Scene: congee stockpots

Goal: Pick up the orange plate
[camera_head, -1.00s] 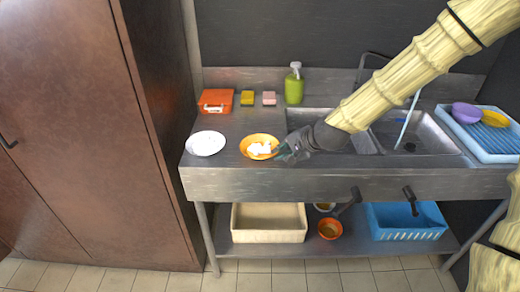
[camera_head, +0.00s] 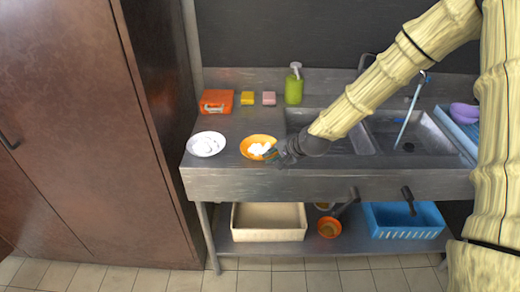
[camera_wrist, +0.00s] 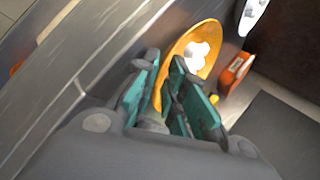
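The orange plate (camera_head: 245,144) lies near the front edge of the steel counter, with a white lump (camera_head: 259,148) on it. In the wrist view the orange plate (camera_wrist: 178,50) shows beyond and between the teal finger pads, white lump on top. My gripper (camera_head: 274,153) is at the plate's right side. In the wrist view my gripper (camera_wrist: 164,72) has its fingers apart, one on each side of the plate's near rim. A gap shows between the pads; whether either finger touches the rim is unclear.
A white plate (camera_head: 206,144) sits just left of the orange one. An orange box (camera_head: 216,102), yellow sponge (camera_head: 247,98), pink sponge (camera_head: 269,98) and green soap bottle (camera_head: 293,88) stand behind. Sink basins (camera_head: 400,135) lie to the right. A brown cabinet (camera_head: 90,120) stands left.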

